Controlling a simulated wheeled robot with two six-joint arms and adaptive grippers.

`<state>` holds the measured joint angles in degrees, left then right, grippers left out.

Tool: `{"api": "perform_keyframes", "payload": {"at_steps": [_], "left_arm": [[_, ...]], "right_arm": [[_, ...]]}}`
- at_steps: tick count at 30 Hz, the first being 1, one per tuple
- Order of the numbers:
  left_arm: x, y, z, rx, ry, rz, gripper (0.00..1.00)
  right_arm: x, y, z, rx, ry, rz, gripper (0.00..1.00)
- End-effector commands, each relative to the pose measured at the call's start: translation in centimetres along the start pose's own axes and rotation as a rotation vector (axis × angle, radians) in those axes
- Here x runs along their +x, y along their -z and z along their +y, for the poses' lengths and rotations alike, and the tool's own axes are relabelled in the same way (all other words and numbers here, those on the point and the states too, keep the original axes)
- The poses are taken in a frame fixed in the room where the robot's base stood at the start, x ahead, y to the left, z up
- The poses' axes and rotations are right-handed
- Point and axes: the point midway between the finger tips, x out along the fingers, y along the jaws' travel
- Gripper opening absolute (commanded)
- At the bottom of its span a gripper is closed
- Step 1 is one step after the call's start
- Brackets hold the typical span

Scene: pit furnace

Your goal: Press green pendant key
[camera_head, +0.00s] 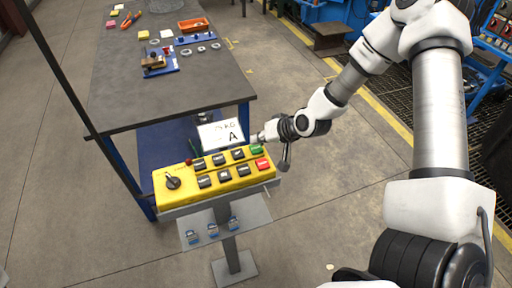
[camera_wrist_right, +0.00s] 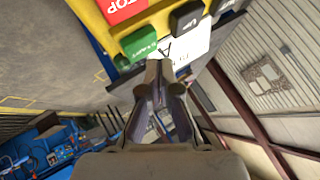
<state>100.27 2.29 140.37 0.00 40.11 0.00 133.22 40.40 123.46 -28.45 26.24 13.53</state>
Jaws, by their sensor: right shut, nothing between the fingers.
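The yellow pendant box (camera_head: 160,184) stands on a post, with a selector knob and two rows of keys on its sloping face. The green key (camera_head: 257,149) is at its upper right corner, just above the red key (camera_head: 262,163). In the right wrist view, the green key (camera_wrist_right: 139,44) is marked START and lies just beyond the fingertips. My right gripper (camera_head: 258,138) is shut and empty, beside the key at the panel's far edge. The wrist view shows its fingers together (camera_wrist_right: 157,85), and I cannot tell whether they touch the key. My left gripper is out of view.
A white sign (camera_head: 220,133) stands behind the pendant, close to my right gripper. A grey tray (camera_head: 258,211) with small blue items sits below the box. The dark workbench (camera_head: 125,85) is behind, holding parts and an orange bin (camera_head: 194,25).

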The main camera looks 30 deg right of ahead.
Motion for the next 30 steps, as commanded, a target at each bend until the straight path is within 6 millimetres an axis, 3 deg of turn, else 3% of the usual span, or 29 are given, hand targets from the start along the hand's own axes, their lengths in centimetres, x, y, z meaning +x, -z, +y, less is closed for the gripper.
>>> {"api": "perform_keyframes", "payload": {"at_steps": [30], "left_arm": [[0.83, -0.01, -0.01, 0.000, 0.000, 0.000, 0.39]], "right_arm": [[0.59, -0.47, 0.44, 0.000, 0.000, 0.000, 0.00]]}}
